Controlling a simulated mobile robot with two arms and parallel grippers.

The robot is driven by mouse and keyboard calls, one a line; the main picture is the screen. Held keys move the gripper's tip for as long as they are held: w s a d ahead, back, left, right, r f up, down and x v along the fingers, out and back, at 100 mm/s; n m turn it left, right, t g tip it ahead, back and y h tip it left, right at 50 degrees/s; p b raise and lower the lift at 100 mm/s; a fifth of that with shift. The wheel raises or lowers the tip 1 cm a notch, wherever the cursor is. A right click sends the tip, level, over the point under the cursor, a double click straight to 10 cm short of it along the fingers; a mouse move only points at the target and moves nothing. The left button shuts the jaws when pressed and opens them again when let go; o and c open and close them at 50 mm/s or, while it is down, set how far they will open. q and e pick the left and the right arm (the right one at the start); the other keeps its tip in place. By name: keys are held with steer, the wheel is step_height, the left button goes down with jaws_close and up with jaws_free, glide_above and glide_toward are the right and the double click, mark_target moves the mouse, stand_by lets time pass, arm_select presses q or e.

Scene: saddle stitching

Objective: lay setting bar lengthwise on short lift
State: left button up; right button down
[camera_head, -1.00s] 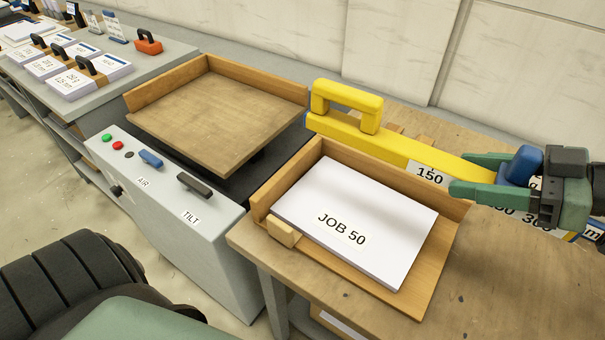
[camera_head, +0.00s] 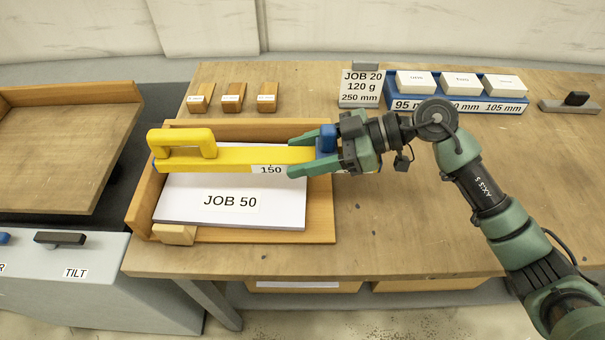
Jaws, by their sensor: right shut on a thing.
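The yellow setting bar (camera_head: 235,157) is marked 150 and has a loop handle at its left end. It runs left to right across the picture and overlaps the back part of the JOB 50 paper stack (camera_head: 222,212), which looks like the short lift. Whether the bar touches the paper I cannot tell. My right gripper (camera_head: 295,155) is shut on the bar's right end, beside a blue block (camera_head: 327,138). The stack lies in a wooden tray (camera_head: 321,215) with back and left walls. My left gripper is not in view.
Several white blocks stand in a blue rack (camera_head: 400,100) at the back right, beside a JOB 20 sign (camera_head: 361,90). Three small wooden wedges (camera_head: 232,97) stand behind the tray. A wooden block (camera_head: 174,235) sits at the stack's front left corner. The table front right is clear.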

mark_target(303, 186)
steer(key=shift+f, duration=3.2)
steer(key=c, duration=0.6)
jaws_free()
steer(key=shift+f, duration=0.25)
steer(key=shift+r, duration=0.15)
steer(key=b+v, duration=0.1)
steer(key=v, duration=1.1)
steer(key=shift+b, duration=0.35)
